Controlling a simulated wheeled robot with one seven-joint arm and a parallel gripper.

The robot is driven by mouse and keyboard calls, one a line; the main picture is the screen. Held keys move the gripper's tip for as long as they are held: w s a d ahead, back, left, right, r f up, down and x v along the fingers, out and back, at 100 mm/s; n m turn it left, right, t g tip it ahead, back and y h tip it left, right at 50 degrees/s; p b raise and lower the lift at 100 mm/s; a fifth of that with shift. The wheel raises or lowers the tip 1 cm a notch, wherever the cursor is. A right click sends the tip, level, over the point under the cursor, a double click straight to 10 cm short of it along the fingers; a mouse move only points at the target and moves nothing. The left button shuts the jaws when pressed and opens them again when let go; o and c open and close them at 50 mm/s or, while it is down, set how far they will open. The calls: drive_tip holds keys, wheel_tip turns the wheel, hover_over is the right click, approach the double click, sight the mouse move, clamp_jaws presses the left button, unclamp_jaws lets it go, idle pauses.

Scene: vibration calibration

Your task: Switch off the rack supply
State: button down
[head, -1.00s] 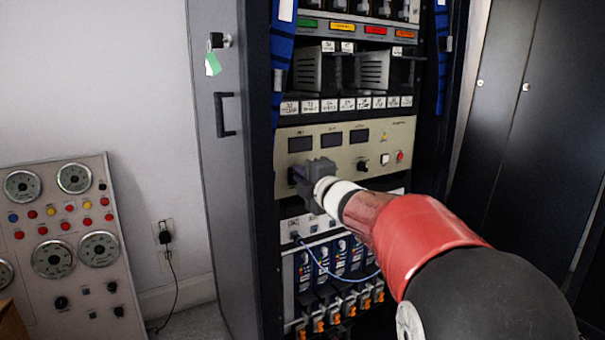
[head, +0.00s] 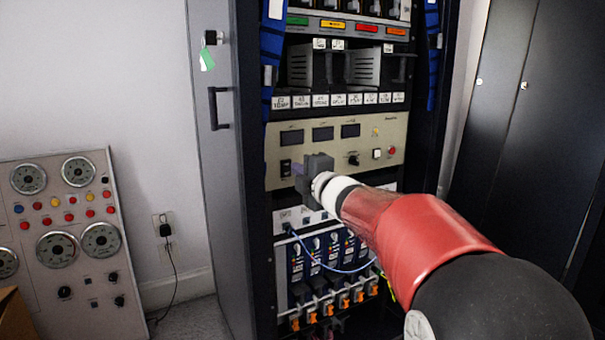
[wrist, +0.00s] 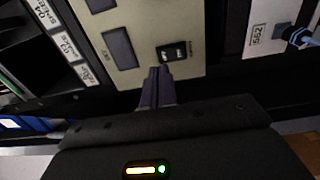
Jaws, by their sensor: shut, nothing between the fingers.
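The rack supply (head: 385,127) is a beige panel with three dark displays, a black knob and small buttons, set in the tall rack. Its black rocker switch (head: 286,168) is at the panel's lower left. In the wrist view the black switch (wrist: 174,50) with pale marks shows just beyond my fingertips; which way it is set, I cannot tell. My gripper (head: 299,170) is shut and empty, right in front of the panel and slightly right of the switch in the head view.
Modules with blue cables (head: 335,262) sit below the panel, and a labelled strip with grey units above it. The open rack door (head: 218,160) stands at left. A gauge panel (head: 75,230) is further left, dark cabinets (head: 520,120) at right.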

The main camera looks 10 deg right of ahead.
drive_tip(key=v, duration=1)
drive_tip(key=shift+r, duration=0.4)
drive_tip(key=shift+d, duration=0.1)
